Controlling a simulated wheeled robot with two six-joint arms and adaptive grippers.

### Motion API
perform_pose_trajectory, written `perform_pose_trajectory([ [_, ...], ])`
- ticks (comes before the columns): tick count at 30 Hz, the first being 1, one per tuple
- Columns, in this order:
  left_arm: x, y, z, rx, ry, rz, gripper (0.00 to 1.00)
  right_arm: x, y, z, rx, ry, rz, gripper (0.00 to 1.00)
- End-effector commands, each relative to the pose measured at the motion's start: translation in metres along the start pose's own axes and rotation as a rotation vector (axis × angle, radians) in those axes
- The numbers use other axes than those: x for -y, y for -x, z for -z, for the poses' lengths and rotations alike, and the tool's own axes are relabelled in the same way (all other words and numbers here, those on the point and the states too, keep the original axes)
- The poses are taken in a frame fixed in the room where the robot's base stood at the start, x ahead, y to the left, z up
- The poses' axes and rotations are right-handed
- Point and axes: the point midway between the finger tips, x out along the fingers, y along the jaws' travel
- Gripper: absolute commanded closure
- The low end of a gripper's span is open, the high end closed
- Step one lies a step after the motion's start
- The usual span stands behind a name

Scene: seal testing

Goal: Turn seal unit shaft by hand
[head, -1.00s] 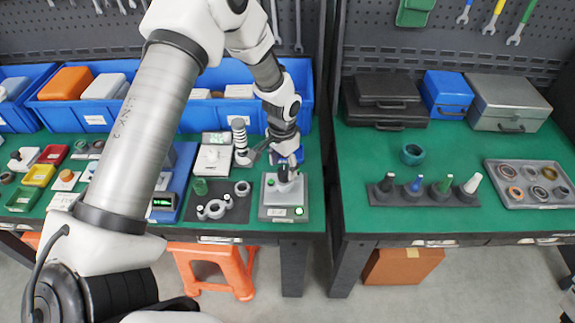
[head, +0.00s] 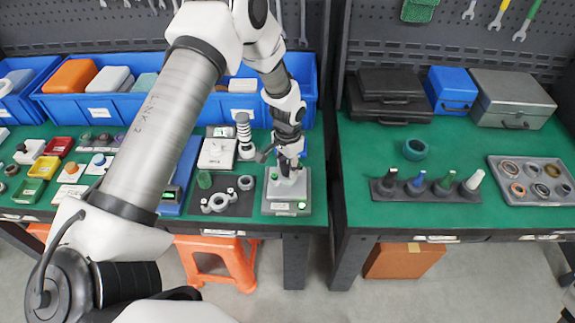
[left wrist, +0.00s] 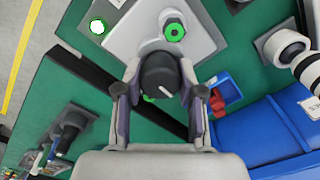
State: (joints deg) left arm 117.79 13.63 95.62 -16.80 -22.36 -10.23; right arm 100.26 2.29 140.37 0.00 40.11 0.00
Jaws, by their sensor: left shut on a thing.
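The seal unit (head: 303,190) is a grey box with a pale top plate at the right front of the left bench. A dark round shaft knob with a white mark (left wrist: 160,74) stands up from it. My left gripper (head: 287,165) comes down over the unit from above. In the left wrist view its two fingers stand on either side of the knob, shut on it. A lit green round button (left wrist: 97,26) and a green-ringed fitting (left wrist: 174,30) show on the unit. The lower shaft is hidden. My right gripper is not in view.
Left of the unit lie a dark mat with grey rings (head: 219,203) and a white ribbed post (head: 244,135). Blue bins (head: 100,107) stand behind. Across a gap, the right bench holds a row of coloured cones (head: 425,190) and a ring tray (head: 533,182).

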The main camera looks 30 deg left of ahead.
Motion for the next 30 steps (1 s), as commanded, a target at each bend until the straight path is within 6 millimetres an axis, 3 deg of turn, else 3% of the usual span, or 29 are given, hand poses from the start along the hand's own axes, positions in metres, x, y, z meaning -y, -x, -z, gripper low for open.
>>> perform_pose_trajectory([
  [13, -0.001, -0.003, -0.001, 0.001, -0.077, -0.001, 0.97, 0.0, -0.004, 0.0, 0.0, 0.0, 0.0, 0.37],
  [30, -0.002, -0.003, -0.001, 0.003, -0.348, -0.002, 0.97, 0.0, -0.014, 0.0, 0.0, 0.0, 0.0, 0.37],
])
